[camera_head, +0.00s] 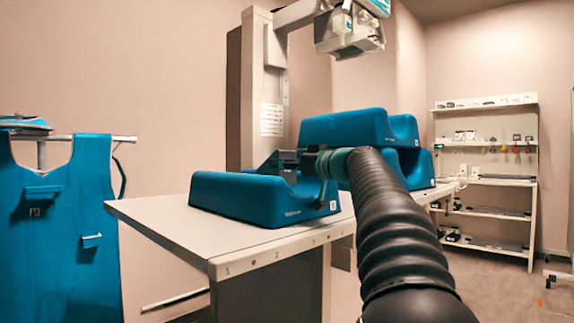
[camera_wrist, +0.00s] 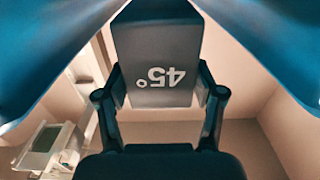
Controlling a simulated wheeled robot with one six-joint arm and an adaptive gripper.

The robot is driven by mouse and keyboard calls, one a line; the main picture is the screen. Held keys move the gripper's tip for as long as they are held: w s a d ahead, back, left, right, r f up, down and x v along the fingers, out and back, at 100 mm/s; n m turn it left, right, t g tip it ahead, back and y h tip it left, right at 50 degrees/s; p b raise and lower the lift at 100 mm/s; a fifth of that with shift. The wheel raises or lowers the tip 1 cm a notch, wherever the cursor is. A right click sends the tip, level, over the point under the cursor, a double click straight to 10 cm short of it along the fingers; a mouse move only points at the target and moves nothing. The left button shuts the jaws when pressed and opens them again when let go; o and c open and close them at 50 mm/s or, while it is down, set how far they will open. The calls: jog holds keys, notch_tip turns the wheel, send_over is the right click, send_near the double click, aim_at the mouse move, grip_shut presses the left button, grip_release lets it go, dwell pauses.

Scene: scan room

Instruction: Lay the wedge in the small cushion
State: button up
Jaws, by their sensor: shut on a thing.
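The wedge (camera_wrist: 157,45) is a dark grey block marked 45° in the wrist view, where my gripper (camera_wrist: 160,84) is shut on it with one finger at each side. In the head view the wedge (camera_head: 278,162) shows partly at the hollow of the small cushion (camera_head: 250,205), a blue block with a dip on top, at the table's near left. Blue surfaces flank the wedge in the upper corners of the wrist view. I cannot tell whether the wedge touches the cushion. My arm hides part of the gripper in the head view.
Larger blue cushions (camera_head: 345,128) are stacked behind on the pale table (camera_head: 160,211). A grey column with an overhead machine head (camera_head: 348,35) stands behind. Blue aprons (camera_head: 65,200) hang at the left. A shelf rack (camera_head: 488,183) stands at the far right. The table's left end is bare.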

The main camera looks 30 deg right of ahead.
jog(key=shift+f, duration=0.1)
jog(key=o, duration=1.2)
jog(key=shift+c, duration=0.2)
jog(key=shift+r+p, duration=0.45)
jog(key=shift+r, duration=0.05)
jog(key=shift+s+d+r, duration=0.1)
jog(key=shift+s+r, duration=0.1)
jog(key=v, duration=1.1)
jog(key=shift+s+b, duration=0.3)
jog(key=shift+b, duration=0.15)
